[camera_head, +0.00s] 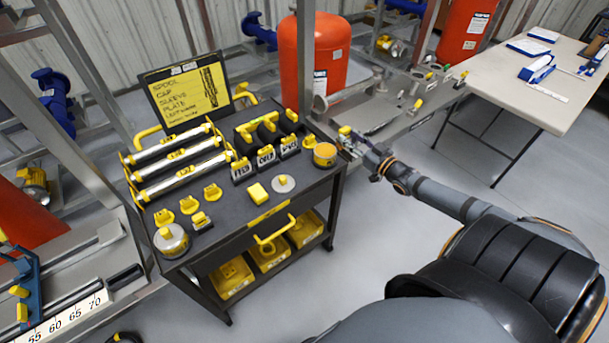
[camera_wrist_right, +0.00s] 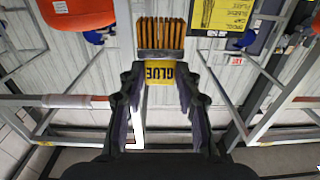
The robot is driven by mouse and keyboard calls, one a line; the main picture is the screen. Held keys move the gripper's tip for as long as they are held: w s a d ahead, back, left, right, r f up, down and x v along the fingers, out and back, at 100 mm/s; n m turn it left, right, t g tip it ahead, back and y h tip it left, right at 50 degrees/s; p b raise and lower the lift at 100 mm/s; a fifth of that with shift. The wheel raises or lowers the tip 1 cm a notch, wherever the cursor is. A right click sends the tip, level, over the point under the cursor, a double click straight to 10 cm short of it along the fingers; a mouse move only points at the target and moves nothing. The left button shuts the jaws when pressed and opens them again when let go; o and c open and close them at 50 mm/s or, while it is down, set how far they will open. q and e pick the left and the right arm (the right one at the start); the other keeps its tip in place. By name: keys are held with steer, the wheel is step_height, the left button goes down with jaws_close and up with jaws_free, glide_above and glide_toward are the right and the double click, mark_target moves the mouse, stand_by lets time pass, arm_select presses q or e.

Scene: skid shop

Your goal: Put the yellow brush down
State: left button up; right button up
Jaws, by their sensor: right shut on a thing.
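The yellow brush (camera_wrist_right: 160,74), with tan bristles and a label reading GLUE, is between the fingers of my right gripper (camera_wrist_right: 158,92) in the right wrist view. The fingers are shut on its yellow handle, and the bristles point away from my palm. In the head view, my right gripper (camera_head: 354,145) is just right of the black tool cart, and a small yellow part of the brush (camera_head: 345,130) shows at its tip. The lower end of the handle is hidden. My left gripper is not in view.
The black cart (camera_head: 232,207) carries silver tubes with yellow ends, yellow caps, labelled holders and a round tin (camera_head: 325,154). A sign (camera_head: 187,92) stands at its back. A metal frame is behind the gripper; a pale table (camera_head: 552,105) is at the right.

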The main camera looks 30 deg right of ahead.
steer(key=w+a+f+b, duration=0.2)
steer(key=a, duration=0.1)
steer(key=w+a+f+b, duration=0.1)
steer(key=a+f+b, duration=0.1)
steer(key=a+f, duration=0.1)
steer(key=w+a+f+b, duration=0.2)
steer(key=a, duration=0.2)
steer(key=shift+w+a+f+b, duration=0.1)
steer(key=shift+w+f+b, duration=0.2)
steer(key=shift+f+b, duration=0.05)
steer(key=shift+w+a+f, duration=0.15)
steer(key=shift+a+f, duration=0.2)
steer(key=shift+f, duration=0.05)
steer(key=shift+a+f, duration=0.25)
steer(key=shift+f, duration=0.95)
steer(key=shift+w+f, duration=0.15)
steer(key=shift+f, duration=0.4)
